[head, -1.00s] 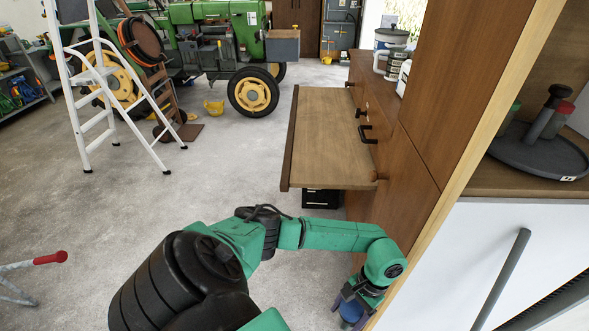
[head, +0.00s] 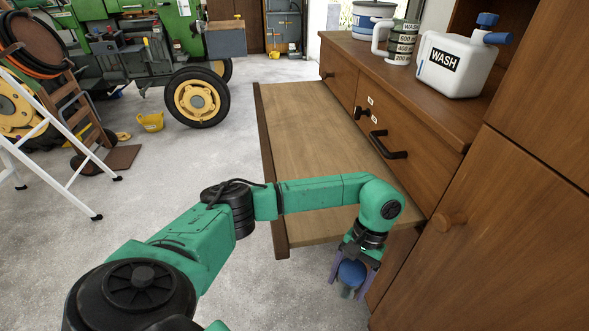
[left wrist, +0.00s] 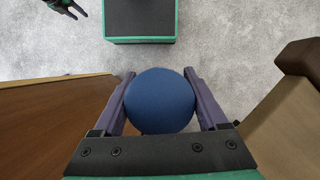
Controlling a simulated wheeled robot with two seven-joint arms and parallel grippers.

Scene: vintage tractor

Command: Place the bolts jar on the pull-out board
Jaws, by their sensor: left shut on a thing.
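The pull-out board (head: 315,140) is a flat wooden shelf with a dark front strip, extended from the cabinet and bare on top. My left gripper (head: 352,278) is shut on the jar (head: 351,273), whose round blue lid (left wrist: 160,100) sits between the fingers in the left wrist view. The jar hangs beside the board's near end, next to the cabinet front and apart from the board. Its contents and label are hidden. The board's near corner (left wrist: 292,112) shows at the right of the left wrist view. My right gripper (left wrist: 66,9) shows at the top left there, its prongs apart.
A white ladder (head: 45,145) stands left.

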